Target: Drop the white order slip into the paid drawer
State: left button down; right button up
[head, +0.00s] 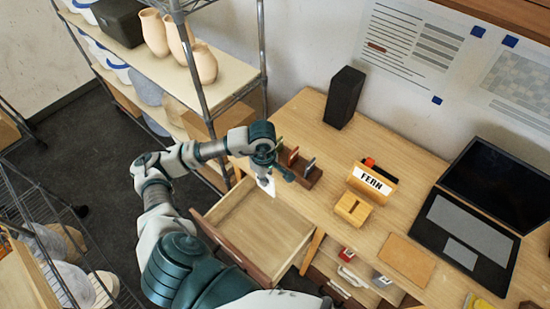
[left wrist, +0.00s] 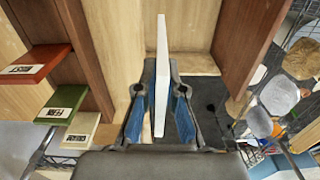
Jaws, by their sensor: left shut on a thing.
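The white order slip (head: 268,185) hangs point-down from my left gripper (head: 265,168) in the head view. In the left wrist view, the slip (left wrist: 161,75) stands nearly edge-on between the blue pads of the shut left gripper (left wrist: 160,115). The open drawer (head: 250,238) juts out from the desk, and the slip hangs over its far part. The drawer's bare wooden inside (left wrist: 190,25) also shows behind the slip in the left wrist view. Whether the slip reaches below the drawer's rim is unclear. My right gripper is not visible.
A wooden rack (head: 303,172) with upright cards stands close right of my left gripper. A black speaker (head: 343,98), a FERN sign (head: 372,182), a small wooden block (head: 353,209) and a laptop (head: 470,220) are on the desk. A wire shelf (head: 215,80) stands left.

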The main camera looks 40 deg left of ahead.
pick_arm(q)
jog(key=f+b, duration=0.1)
jog(key=f, duration=0.1)
jog(key=f+b, duration=0.1)
jog(key=d+f+b, duration=0.1)
jog(key=f, duration=0.1)
jog(key=shift+s+f, duration=0.25)
jog(key=shift+f, duration=0.05)
jog(key=shift+s+a, duration=0.1)
jog(key=shift+a, duration=0.45)
jog(key=c, duration=1.2)
grip_release()
jog(key=shift+a+f, duration=0.15)
jog(key=shift+a, duration=0.1)
send_near(267, 190)
jog(key=shift+a+r, duration=0.25)
jog(key=shift+a, duration=0.25)
jog(key=shift+a+r, duration=0.2)
jog(key=shift+a, duration=0.25)
jog(key=shift+d+r, duration=0.45)
